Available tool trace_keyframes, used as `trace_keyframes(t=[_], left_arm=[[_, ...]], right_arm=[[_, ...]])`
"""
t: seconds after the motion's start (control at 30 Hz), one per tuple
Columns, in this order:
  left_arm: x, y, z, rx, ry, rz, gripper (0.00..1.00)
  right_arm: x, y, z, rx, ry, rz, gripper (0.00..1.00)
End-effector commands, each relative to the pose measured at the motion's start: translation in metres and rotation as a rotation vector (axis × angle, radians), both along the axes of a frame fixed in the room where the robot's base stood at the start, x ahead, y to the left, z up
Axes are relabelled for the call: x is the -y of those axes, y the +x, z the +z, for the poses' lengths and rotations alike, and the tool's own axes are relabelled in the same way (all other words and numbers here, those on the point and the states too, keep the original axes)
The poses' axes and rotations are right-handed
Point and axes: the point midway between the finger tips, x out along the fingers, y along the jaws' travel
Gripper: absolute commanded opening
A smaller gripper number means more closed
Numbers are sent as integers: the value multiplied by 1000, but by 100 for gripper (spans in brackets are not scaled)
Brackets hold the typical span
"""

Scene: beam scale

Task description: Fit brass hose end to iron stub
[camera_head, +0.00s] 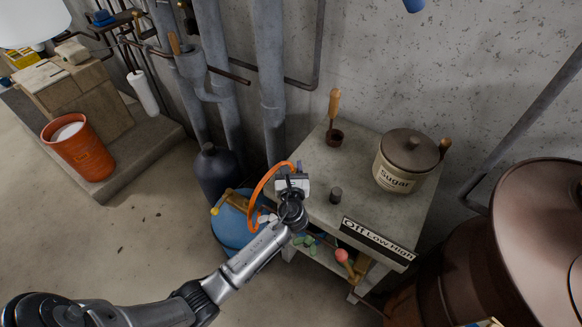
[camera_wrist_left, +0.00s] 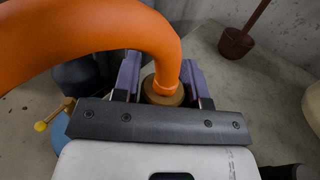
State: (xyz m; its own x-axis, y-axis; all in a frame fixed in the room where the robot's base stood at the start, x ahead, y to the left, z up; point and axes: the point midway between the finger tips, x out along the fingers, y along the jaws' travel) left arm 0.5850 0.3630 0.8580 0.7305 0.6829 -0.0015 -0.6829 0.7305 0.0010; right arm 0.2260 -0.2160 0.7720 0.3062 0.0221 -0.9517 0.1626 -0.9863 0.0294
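My left gripper (camera_head: 291,182) is over the left part of the grey stone table in the head view. In the left wrist view its two purple fingers (camera_wrist_left: 163,82) stand on either side of the brass hose end (camera_wrist_left: 163,92) and appear shut on it. The orange hose (camera_head: 258,192) loops up from it to the left, and its curve (camera_wrist_left: 110,28) fills the upper left of the wrist view. A short dark iron stub (camera_head: 336,195) stands upright on the table, right of the gripper and apart from it. My right gripper is not in view.
The stone table (camera_head: 318,163) also bears a sugar pot (camera_head: 404,162) and a dark cup (camera_head: 334,137) with a wooden-handled tool. An "Off Low High" plate (camera_head: 377,243) is on its front edge. A blue round vessel (camera_head: 232,226) and a dark bottle (camera_head: 217,168) stand left.

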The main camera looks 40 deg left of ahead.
Motion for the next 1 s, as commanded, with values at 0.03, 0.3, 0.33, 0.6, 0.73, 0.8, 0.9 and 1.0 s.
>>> trace_keyframes(t=[0.03,0.3,0.33,0.6,0.73,0.8,0.9,1.0], left_arm=[[0,0,0,0,0,0,44],[0,0,1,1,0,0,62],[0,0,1,1,0,0,62],[7,-7,0,0,0,-1,62],[21,-23,0,1,-2,-1,62],[31,-33,0,0,-3,-2,62],[45,-48,0,-1,-2,-1,62],[58,-62,0,0,-1,-2,62]], right_arm=[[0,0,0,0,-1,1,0],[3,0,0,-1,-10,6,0],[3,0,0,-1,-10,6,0],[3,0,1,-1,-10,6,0],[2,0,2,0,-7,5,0],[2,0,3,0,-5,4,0],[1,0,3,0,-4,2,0],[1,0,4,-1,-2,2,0]])
